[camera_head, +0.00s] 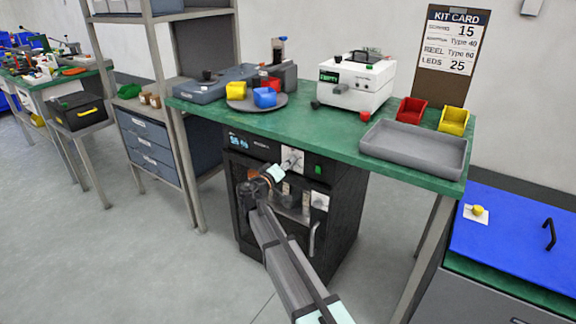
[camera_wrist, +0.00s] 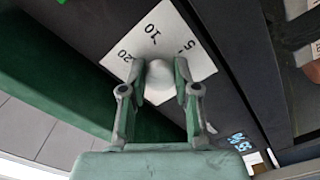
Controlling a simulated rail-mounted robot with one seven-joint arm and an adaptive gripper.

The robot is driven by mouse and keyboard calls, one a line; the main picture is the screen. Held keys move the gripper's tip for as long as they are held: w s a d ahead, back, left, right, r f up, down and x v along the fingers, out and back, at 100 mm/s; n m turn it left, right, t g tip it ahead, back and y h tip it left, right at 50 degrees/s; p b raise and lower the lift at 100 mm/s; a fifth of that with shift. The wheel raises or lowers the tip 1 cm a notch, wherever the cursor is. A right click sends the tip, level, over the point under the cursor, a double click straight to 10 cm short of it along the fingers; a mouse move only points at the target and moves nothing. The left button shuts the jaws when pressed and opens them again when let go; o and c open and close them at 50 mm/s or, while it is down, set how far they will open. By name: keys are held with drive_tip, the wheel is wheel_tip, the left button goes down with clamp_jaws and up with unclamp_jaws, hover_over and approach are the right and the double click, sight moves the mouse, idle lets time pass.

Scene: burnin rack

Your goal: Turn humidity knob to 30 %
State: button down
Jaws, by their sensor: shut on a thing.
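The black cabinet (camera_head: 345,215) stands under the green bench and carries white dial plates on its front. My gripper (camera_head: 283,171) is at the upper dial plate (camera_head: 292,158). In the wrist view my gripper (camera_wrist: 159,88) is shut on a pale round knob (camera_wrist: 158,70), with one finger on each side. The white dial plate (camera_wrist: 175,25) behind it shows printed numbers, among them 20 and 10, and one that seems to end in 5. The knob's pointer and its lower scale are hidden, so its setting cannot be read.
A second white plate (camera_head: 319,201) sits lower on the cabinet, near a door handle (camera_head: 313,238). A green switch (camera_head: 318,169) is right of the upper plate. A lit blue display (camera_head: 240,142) is at upper left. The bench top (camera_head: 330,140) overhangs closely above.

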drive_tip(key=shift+r+n+p, duration=0.15)
drive_tip(key=shift+n+p, duration=2.95)
drive_tip(key=shift+n, duration=3.9)
drive_tip(key=c, duration=0.9)
unclamp_jaws()
drive_tip(key=shift+o, duration=0.2)
